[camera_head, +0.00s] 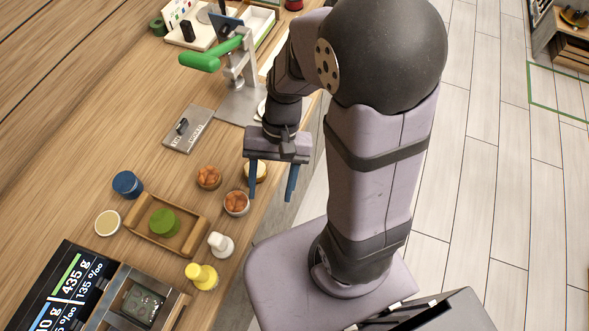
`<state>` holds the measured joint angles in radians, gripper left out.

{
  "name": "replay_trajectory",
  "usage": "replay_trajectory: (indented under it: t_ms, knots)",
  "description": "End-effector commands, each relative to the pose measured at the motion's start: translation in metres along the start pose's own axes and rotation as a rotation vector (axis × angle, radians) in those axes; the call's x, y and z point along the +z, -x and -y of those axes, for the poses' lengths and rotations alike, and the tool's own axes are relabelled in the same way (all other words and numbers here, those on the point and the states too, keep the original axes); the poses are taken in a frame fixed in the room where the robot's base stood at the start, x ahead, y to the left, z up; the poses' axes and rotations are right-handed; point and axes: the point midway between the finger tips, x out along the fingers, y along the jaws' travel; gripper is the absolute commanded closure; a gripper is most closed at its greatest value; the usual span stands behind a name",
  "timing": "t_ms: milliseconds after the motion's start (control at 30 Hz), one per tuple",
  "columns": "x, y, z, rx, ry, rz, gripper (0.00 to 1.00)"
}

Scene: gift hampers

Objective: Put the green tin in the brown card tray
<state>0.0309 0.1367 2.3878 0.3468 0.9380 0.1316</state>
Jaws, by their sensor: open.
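A round green tin (164,222) sits inside a small brown tray (185,243) on the wooden table, towards the tray's left half, apart from my gripper. My gripper (272,188) is open and empty, its two blue fingers pointing down near the table's right edge. It is up and to the right of the tray. A cream-topped round container (257,171) shows just behind the left finger; I cannot tell whether they touch.
A blue tin (127,184) and a cream-lidded jar (107,222) stand left of the tray. A green-handled press (238,80) stands farther back.

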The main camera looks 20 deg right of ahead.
Motion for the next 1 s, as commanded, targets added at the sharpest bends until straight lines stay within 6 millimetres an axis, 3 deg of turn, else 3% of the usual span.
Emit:
replay_trajectory:
  t_ms: [100, 300, 1000]
  knots:
    - [-0.009, 0.012, -0.026, 0.102, 0.184, -0.159, 0.47]
    - [-0.022, 0.027, -0.047, 0.208, 0.369, -0.306, 0.47]
    - [-0.025, 0.03, -0.051, 0.23, 0.406, -0.332, 0.47]
